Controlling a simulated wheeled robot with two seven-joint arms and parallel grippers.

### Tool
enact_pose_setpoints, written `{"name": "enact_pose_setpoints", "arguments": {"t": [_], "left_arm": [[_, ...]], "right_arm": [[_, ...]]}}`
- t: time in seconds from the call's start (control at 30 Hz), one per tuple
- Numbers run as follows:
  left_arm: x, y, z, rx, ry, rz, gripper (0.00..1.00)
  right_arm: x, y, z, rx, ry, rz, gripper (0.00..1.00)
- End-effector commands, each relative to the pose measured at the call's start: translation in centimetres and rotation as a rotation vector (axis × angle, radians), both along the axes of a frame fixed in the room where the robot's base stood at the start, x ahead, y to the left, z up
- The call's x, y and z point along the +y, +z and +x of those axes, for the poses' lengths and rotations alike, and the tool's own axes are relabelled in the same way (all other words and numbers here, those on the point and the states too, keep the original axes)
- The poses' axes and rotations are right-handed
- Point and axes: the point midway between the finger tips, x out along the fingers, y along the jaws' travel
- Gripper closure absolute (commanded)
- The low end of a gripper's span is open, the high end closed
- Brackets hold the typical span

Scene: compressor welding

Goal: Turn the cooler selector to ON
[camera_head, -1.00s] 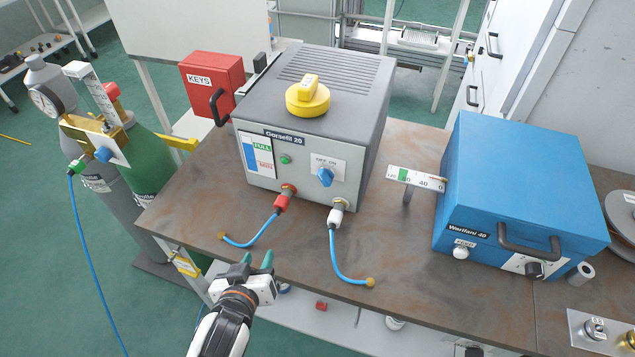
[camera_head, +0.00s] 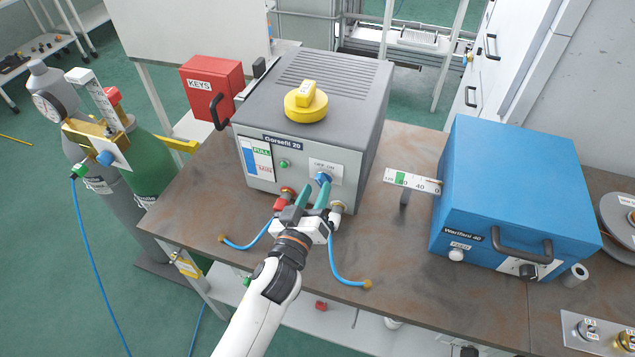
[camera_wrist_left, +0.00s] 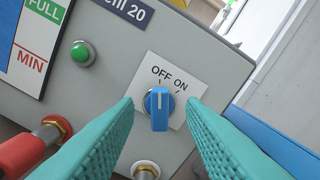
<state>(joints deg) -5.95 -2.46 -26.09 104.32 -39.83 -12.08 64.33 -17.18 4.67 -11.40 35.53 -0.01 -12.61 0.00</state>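The grey cooler box labelled Gorsefil 20 (camera_head: 345,122) stands on the brown table. Its blue selector knob (camera_head: 322,178) sits on a white OFF/ON plate. In the left wrist view the knob (camera_wrist_left: 158,108) is upright, its white mark pointing up between the OFF and ON labels, nearer OFF. My left gripper (camera_head: 314,192) is open in front of the cooler, with its teal fingers (camera_wrist_left: 160,112) on either side of the knob and an apparent gap to each. I cannot tell how deep the fingertips reach. My right gripper is not in view.
Red and white hose fittings (camera_head: 337,207) with blue hoses sit just below the selector. A yellow knob (camera_head: 306,101) tops the cooler. Gas cylinders (camera_head: 145,165) stand left.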

Motion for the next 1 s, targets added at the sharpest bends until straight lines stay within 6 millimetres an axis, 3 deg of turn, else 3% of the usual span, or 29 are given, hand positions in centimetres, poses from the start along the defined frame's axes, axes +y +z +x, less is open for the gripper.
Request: {"name": "enact_pose_setpoints", "arguments": {"t": [0.2,0.5,0.73,1.0], "left_arm": [[-0.6,0.0,2.0,0.0,0.001,0.001,0.64],[-0.7,-0.1,2.2,0.001,0.0,0.0,0.64],[-0.7,-0.1,2.2,0.001,0.0,0.0,1.0],[-0.7,-0.1,2.2,-0.002,0.001,0.013,1.0]], "right_arm": [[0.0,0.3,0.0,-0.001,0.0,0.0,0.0],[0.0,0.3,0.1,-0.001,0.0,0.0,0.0],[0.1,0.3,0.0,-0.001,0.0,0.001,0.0],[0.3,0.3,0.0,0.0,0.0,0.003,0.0]]}}
